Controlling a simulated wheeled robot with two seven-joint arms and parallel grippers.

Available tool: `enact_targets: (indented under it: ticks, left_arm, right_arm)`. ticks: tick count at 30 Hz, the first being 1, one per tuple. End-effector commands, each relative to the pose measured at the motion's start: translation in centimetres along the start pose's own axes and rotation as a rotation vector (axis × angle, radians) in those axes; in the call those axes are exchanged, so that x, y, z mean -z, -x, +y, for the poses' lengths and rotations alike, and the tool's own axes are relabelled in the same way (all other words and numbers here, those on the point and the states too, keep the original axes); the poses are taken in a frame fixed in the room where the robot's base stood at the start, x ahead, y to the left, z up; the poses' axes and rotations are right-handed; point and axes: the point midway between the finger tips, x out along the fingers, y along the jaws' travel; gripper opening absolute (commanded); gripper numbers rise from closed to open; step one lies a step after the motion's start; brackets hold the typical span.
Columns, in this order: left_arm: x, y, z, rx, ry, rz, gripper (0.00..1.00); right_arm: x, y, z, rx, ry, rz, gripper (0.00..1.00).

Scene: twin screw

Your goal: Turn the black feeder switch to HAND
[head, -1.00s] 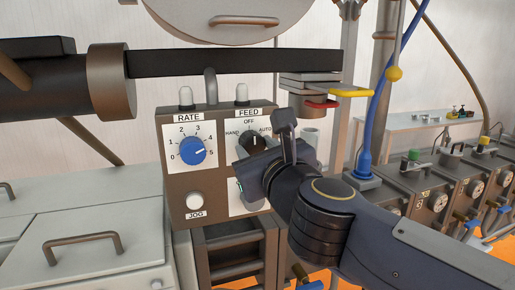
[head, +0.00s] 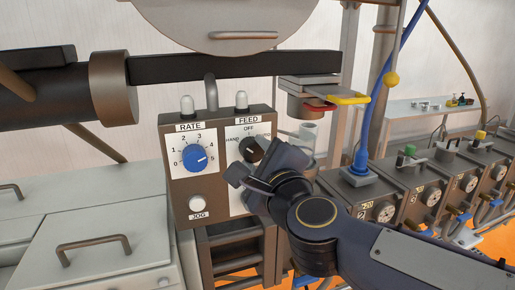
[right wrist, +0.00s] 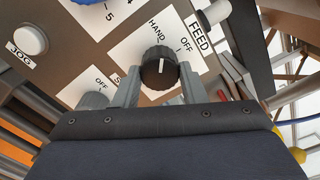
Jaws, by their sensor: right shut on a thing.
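The black feeder switch (head: 254,149) is a round knob under the FEED label on the brown control panel (head: 180,188). In the right wrist view the black switch (right wrist: 160,70) sits between the two grey fingers of my right gripper (right wrist: 160,85), which is shut on it. Its white line points up in that view, towards the HAND label (right wrist: 157,30), with OFF to the right of it. In the head view my right gripper (head: 252,170) covers the lower part of the switch and the AUTO side of its plate. My left gripper is not in view.
The blue RATE knob (head: 194,157) is left of the switch, with the white JOG button (head: 197,204) below it. Another grey knob (right wrist: 92,100) shows beside a finger in the wrist view. A blue hose (head: 372,120) and several valve boxes stand to the right.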

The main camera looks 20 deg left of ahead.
Motion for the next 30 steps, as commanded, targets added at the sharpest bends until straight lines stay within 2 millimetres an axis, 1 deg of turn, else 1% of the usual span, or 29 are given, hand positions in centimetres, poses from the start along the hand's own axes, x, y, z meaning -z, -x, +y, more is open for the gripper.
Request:
enact_targets:
  ticks: [1, 6, 12, 28, 29, 30]
  left_arm:
    - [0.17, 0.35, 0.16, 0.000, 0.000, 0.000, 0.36]
    - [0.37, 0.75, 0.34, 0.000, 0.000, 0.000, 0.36]
    - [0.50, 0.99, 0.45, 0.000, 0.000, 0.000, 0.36]
    - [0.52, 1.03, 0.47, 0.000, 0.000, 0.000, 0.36]
    - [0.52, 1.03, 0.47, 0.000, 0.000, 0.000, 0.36]
    - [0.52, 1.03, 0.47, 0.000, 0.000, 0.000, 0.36]
  right_arm:
    - [-0.12, 0.00, -0.17, -0.001, 0.030, 0.000, 0.15]
    - [-0.09, 0.01, -0.10, -0.001, 0.120, 0.000, 0.15]
    - [-0.07, 0.00, -0.05, -0.001, 0.180, -0.001, 0.15]
    - [-0.03, 0.00, 0.03, -0.001, 0.204, -0.001, 0.15]
    - [-0.03, 0.00, 0.03, -0.001, 0.204, -0.001, 0.40]
    - [-0.03, 0.00, 0.03, -0.001, 0.203, -0.001, 0.45]
